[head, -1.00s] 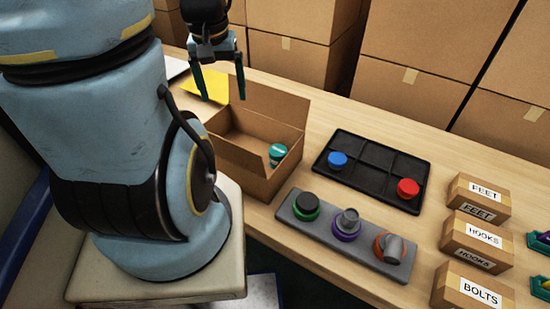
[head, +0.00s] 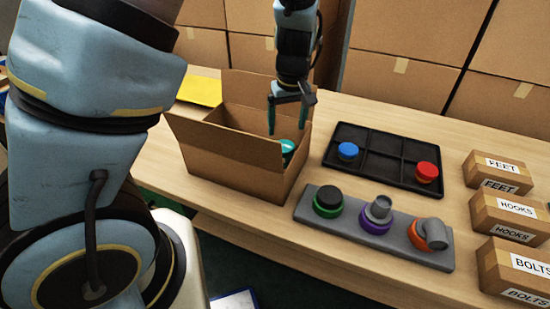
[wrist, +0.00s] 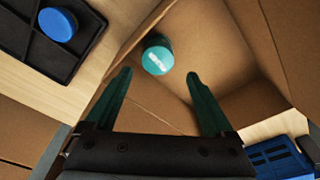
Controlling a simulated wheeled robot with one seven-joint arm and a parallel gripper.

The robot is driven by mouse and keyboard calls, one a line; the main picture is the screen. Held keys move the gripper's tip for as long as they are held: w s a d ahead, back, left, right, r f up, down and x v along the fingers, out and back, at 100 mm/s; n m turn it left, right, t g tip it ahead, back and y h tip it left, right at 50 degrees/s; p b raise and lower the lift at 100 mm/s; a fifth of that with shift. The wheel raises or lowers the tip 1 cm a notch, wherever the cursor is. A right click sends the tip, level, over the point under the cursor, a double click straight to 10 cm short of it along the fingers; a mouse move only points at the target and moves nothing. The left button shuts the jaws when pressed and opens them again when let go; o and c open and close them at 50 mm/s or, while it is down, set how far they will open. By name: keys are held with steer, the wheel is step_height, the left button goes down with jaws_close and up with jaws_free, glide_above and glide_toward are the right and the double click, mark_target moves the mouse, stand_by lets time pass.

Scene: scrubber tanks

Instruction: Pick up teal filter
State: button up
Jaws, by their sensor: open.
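A black divided tray (head: 385,160) holds a blue piece (head: 348,150) and a red piece (head: 427,171). A grey strip (head: 330,225) with several fittings stands in front of it. Labelled boxes (head: 508,215) stand at the right. The box's raised flaps surround my gripper's space.

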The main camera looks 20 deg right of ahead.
mark_target(285, 146)
steer(key=f, duration=0.3)
steer(key=w+f, duration=0.1)
steer(key=f, duration=0.1)
steer(key=shift+f, duration=0.1)
steer(key=shift+w+d+f+p, duration=0.1)
steer(key=shift+w+f+p, duration=0.1)
steer(key=shift+f, duration=0.65)
steer(key=shift+w+d+f+p, duration=0.1)
steer(key=shift+w+f+p, duration=0.15)
steer(key=shift+f, duration=0.55)
steer(key=shift+w+d+f+p, duration=0.1)
steer(key=shift+w+f+p, duration=0.1)
steer(key=shift+f, duration=0.65)
steer(key=c, duration=1.1)
